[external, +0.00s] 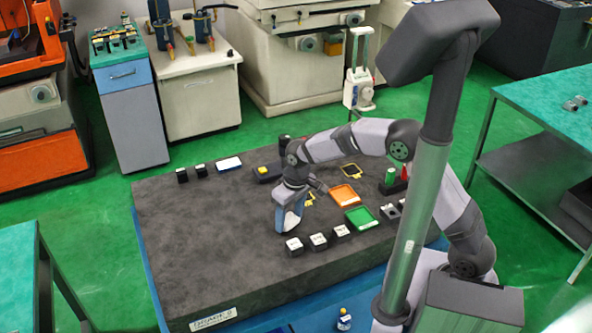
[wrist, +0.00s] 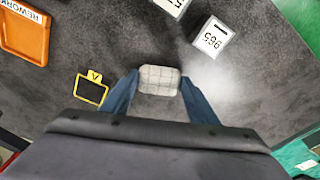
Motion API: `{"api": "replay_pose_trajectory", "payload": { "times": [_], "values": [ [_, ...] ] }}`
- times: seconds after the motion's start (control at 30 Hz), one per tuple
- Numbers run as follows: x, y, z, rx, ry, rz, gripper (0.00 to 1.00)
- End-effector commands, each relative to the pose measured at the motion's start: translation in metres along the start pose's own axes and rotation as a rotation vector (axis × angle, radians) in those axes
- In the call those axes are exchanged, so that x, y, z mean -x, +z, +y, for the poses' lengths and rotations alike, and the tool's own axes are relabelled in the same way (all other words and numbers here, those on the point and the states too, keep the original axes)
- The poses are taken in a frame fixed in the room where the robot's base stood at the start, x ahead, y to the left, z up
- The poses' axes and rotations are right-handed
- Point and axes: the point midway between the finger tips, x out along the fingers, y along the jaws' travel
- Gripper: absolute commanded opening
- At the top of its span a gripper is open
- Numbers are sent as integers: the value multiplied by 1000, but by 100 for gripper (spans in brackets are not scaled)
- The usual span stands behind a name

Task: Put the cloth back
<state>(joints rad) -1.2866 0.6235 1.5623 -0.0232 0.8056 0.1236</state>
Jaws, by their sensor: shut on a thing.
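The cloth (wrist: 158,80) is a small, pale, folded pad with a grid pattern. It sits between the two blue fingers of my gripper (wrist: 159,92) in the wrist view. In the external view my gripper (external: 289,218) points down over the front middle of the dark slab, with the pale cloth (external: 291,224) between its fingers. My gripper is shut on the cloth. I cannot tell whether the cloth touches the slab. A yellow-edged black frame marked A (wrist: 91,89) lies left of the cloth in the wrist view.
The dark slab (external: 200,240) has free room at left. White-topped blocks (external: 318,241) stand close to my gripper; one reads 965 (wrist: 211,37). An orange tray (external: 345,195) marked REWORK (wrist: 25,32) and a green tray (external: 361,217) lie to the right. Another yellow frame (external: 350,171) lies behind.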

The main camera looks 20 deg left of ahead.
Motion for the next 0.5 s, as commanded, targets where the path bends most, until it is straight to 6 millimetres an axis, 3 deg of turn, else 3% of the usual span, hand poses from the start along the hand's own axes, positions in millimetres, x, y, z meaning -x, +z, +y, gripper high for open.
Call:
{"api": "replay_pose_trajectory", "payload": {
  "times": [0.47,0.5],
  "values": [
    [-8,1,0,0,0,1,29],
    [-9,1,0,0,0,1,56]
  ]
}}
